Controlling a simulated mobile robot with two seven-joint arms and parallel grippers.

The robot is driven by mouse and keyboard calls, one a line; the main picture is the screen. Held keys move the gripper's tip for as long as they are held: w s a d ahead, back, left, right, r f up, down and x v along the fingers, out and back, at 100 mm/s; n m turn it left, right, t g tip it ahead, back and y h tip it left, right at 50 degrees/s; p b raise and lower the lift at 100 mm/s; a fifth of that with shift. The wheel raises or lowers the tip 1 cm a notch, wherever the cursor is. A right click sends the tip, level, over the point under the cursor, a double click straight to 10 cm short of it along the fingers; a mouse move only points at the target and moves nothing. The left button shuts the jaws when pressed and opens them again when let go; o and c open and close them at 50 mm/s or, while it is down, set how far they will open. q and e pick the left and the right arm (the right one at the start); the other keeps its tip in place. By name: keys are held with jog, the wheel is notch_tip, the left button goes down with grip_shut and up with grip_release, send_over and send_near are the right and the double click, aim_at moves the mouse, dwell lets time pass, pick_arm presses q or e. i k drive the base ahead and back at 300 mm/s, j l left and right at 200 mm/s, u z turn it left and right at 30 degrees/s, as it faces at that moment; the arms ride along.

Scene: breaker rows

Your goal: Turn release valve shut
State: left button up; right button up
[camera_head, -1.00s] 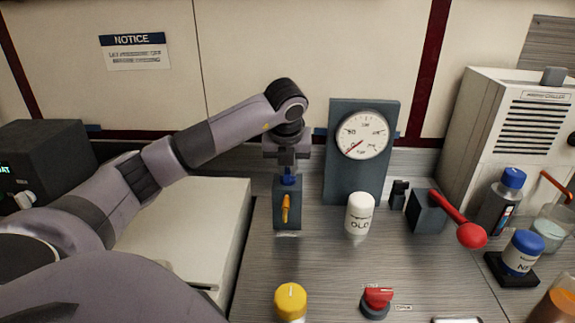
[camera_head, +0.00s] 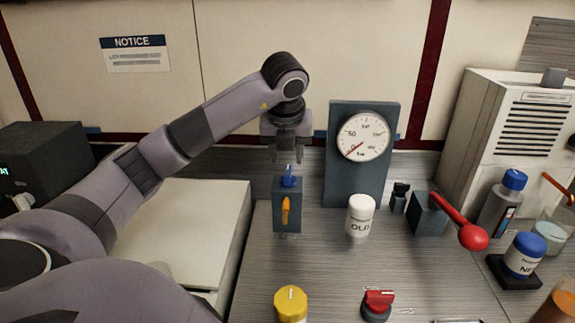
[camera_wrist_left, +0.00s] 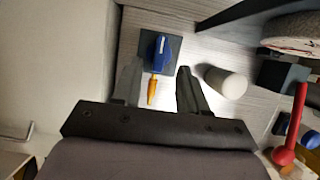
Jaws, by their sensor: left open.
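A dark valve block (camera_head: 287,222) stands on the bench, left of the gauge. It has a blue knob (camera_head: 289,180) on top and an orange lever (camera_head: 285,211) hanging down its front. I cannot read which is the release valve. My left gripper (camera_head: 288,158) is just above the blue knob, pointing down, open and empty. In the left wrist view, the blue knob (camera_wrist_left: 160,52) lies beyond and between the two spread fingers (camera_wrist_left: 159,72), apart from them. The orange lever (camera_wrist_left: 152,92) shows between the fingers. My right gripper is out of view.
The gauge (camera_head: 363,137) on its dark panel and a white "OLD" bottle (camera_head: 360,217) stand right of the block. A red-balled lever (camera_head: 471,236) is further right. A yellow-capped bottle (camera_head: 290,303) and red knob (camera_head: 378,301) are in front.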

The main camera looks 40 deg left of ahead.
aim_at(377, 302)
jog(key=k+l, duration=0.75)
jog(key=l, duration=0.2)
